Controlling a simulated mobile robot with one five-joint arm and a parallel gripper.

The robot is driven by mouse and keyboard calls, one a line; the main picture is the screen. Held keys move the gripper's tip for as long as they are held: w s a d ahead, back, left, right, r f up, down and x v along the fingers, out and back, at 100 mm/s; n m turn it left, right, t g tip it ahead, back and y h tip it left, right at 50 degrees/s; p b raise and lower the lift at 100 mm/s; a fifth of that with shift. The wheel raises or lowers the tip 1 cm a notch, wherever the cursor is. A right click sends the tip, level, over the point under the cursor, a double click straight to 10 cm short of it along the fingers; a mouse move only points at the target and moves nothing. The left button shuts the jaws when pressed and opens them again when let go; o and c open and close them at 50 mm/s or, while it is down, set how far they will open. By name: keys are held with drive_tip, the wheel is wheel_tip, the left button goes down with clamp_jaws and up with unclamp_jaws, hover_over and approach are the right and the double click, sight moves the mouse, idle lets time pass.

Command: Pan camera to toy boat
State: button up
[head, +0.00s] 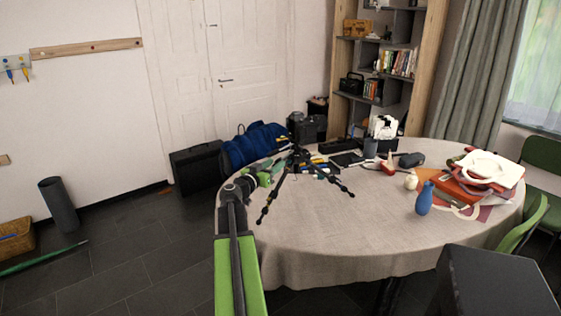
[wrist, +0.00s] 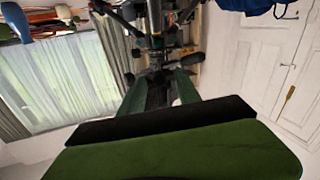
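A small red object with a white upright part (head: 388,166), which looks like the toy boat, sits on the table (head: 310,240) right of the tripod. A black tripod (head: 299,158) stands on the left part of the table with its legs spread. Its head and any camera on it are hard to make out. My gripper (head: 238,188) is at the table's left edge, left of the tripod and close to its near side. In the wrist view, my gripper (wrist: 160,85) points at dark tripod parts (wrist: 157,30). Contact and finger opening are unclear.
A blue vase (head: 424,198), a cream vase (head: 411,181) and a stack of red books with a white item (head: 490,167) are on the right of the table. A blue bag (head: 253,145) lies behind the table's left edge. The tabletop's front is clear.

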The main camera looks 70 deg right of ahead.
drive_tip(key=x, duration=0.5)
drive_tip(key=shift+s+d, duration=0.1)
drive_tip(key=shift+d, duration=0.3)
drive_tip(key=shift+c, duration=0.2)
clamp_jaws()
idle(0.8)
